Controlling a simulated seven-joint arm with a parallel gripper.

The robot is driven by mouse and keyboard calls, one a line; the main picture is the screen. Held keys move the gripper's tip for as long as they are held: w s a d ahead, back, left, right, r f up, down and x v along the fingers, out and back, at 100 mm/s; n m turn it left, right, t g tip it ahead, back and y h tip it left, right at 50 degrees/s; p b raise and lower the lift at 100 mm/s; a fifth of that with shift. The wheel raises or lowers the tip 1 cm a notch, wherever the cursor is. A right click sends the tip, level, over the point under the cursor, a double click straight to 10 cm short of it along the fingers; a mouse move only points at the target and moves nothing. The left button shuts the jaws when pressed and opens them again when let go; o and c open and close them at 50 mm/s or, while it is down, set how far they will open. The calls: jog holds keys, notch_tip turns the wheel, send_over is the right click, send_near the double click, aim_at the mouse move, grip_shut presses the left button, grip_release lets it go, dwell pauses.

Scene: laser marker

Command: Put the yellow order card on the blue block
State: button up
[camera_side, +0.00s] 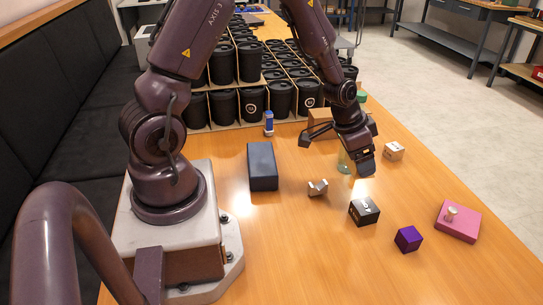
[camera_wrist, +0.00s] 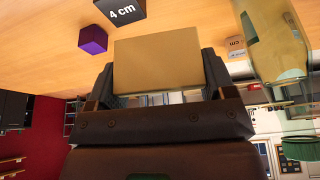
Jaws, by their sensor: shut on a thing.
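My gripper (camera_side: 362,164) hangs above the right half of the wooden table. In the wrist view its two fingers stand at both sides of a flat tan-yellow card (camera_wrist: 158,62), and it is shut on this card. The card's broad face fills the space between the fingers; in the side view I cannot make it out clearly. A dark navy-blue block (camera_side: 262,166) lies flat on the table, left of my gripper and apart from it. Its top looks bare. The block does not show clearly in the wrist view.
Near my gripper stand a glass bottle (camera_side: 344,161), a wooden cube (camera_side: 394,151), a black 4 cm cube (camera_side: 364,212), a purple cube (camera_side: 408,239) and a metal notched block (camera_side: 317,188). A pink knobbed block (camera_side: 457,222) lies right. Black cups (camera_side: 250,62) crowd the back. A small blue item (camera_side: 269,123) stands behind the block.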

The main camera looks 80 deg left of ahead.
jog(key=s+a+f+n+y, duration=0.2)
jog(key=s+a+f+n, duration=0.2)
jog(key=s+a+n, duration=0.3)
notch_tip(320, 180, up, 2)
jog(key=n+g+y, duration=0.3)
jog(key=n, duration=0.6)
send_over(261, 156)
jog(key=w+d, duration=0.2)
jog(key=d, duration=0.1)
jog(key=shift+a+r, duration=0.1)
jog(key=shift+r, duration=0.05)
jog(key=shift+s+a+r+n+g, duration=0.25)
jog(key=shift+s+a+n+g, duration=0.3)
jog(key=shift+s+n, duration=0.2)
jog(key=shift+s+a+n+g, duration=0.15)
jog(key=shift+s+n+g, duration=0.15)
jog(key=shift+n, duration=0.25)
jog(key=shift+s+f, duration=0.2)
jog(key=shift+f, duration=0.6)
jog(key=shift+w+f, duration=0.2)
jog(key=shift+f, duration=1.45)
jog(key=shift+f, duration=0.15)
